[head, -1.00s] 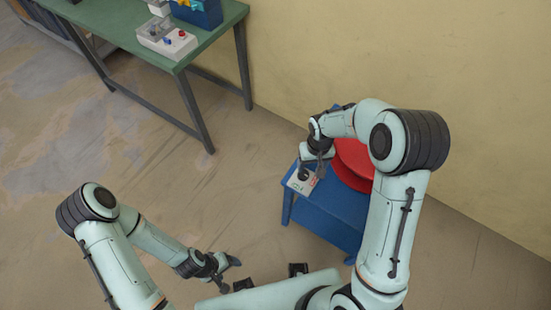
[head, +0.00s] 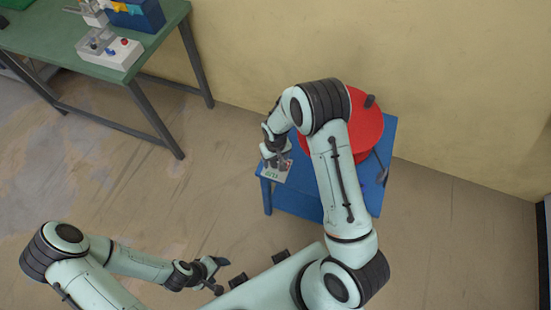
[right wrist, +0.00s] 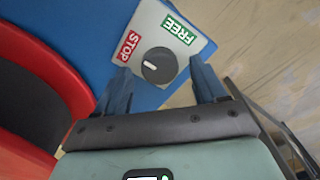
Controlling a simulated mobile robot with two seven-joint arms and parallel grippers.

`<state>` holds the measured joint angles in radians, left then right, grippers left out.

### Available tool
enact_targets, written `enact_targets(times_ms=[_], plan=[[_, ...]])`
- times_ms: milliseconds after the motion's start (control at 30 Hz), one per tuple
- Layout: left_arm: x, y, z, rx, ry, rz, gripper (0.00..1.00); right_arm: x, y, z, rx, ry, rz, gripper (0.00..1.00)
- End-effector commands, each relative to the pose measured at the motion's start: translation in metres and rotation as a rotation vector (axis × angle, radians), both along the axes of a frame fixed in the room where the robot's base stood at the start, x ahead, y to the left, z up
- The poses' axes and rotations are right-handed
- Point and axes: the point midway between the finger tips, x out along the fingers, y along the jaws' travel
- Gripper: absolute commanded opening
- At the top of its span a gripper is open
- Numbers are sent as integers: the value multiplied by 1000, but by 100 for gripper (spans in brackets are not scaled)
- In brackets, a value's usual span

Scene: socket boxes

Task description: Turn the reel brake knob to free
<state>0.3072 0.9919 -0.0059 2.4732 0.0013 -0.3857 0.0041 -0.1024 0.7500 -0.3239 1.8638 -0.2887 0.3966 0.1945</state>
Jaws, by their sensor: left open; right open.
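The reel brake knob (right wrist: 159,66) is round and black with a short white pointer mark. It sits on a pale plate (right wrist: 205,52) with a red STOP label (right wrist: 128,47) and a green FREE label (right wrist: 178,30). The mark lies on the knob's STOP side. My right gripper (right wrist: 160,72) is open, with one finger on each side of the knob; contact is not clear. In the head view my right gripper (head: 276,160) is over the plate and hides the knob. My left gripper (head: 216,276) is open and empty over the floor.
A red reel (head: 368,125) sits on the blue stand (head: 300,203) beside the plate, partly behind my right arm. A green table (head: 60,42) with a white switch box (head: 122,57) and a blue bin (head: 148,14) stands at upper left. Floor between is clear.

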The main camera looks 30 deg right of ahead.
Motion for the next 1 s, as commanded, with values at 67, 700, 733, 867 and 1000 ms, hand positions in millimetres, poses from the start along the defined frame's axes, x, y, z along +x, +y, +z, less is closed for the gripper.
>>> enact_targets(times_ms=[67, 700, 733, 867, 1000], plan=[[0, 0, 0, 0, 0, 0, 73, 0, 0, -5, 0, 1, 0, 71], [0, 0, 0, 0, 0, 0, 73, 0, 0, -7, 0, 0, -2, 15], [0, 0, 0, 0, 0, 0, 73, 0, 0, -7, 0, 0, -4, 15], [-2, 0, -2, 0, 2, 0, 73, -1, 0, -8, 0, 1, -23, 15], [-6, 0, -8, 0, 7, 0, 73, -1, 0, -8, -1, 1, -78, 15]])
